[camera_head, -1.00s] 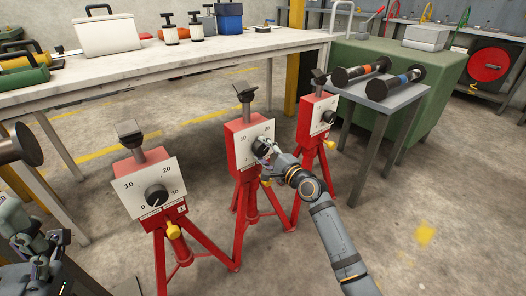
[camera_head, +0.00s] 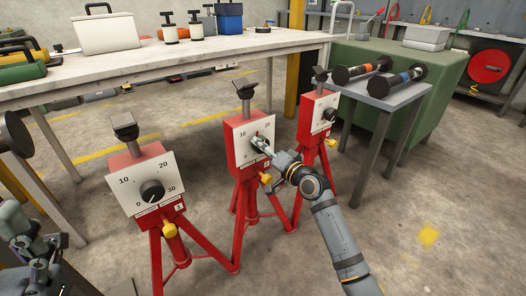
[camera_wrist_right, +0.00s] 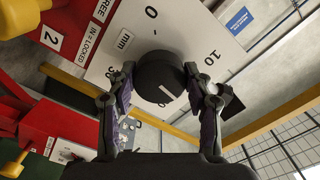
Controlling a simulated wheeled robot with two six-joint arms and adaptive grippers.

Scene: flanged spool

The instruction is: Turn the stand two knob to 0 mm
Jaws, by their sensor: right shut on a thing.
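The stand two (camera_head: 246,150) is the middle red tripod stand, with a white dial plate. Its black knob (camera_wrist_right: 160,78) shows in the right wrist view, with a white pointer line on the lower part of its face. My right gripper (camera_wrist_right: 155,95) is shut on the knob, one finger on each side. My left gripper (camera_head: 45,250) is at the lower left of the head view, away from the stands; its jaws are unclear.
Stand one (camera_head: 148,182) is at the left and another red stand (camera_head: 318,115) at the right. A yellow knob (camera_head: 266,179) sits below stand two's dial. A grey table (camera_head: 395,98) holds two spools. A long workbench (camera_head: 200,68) runs behind. A dark disc (camera_head: 14,137) shows at the left edge.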

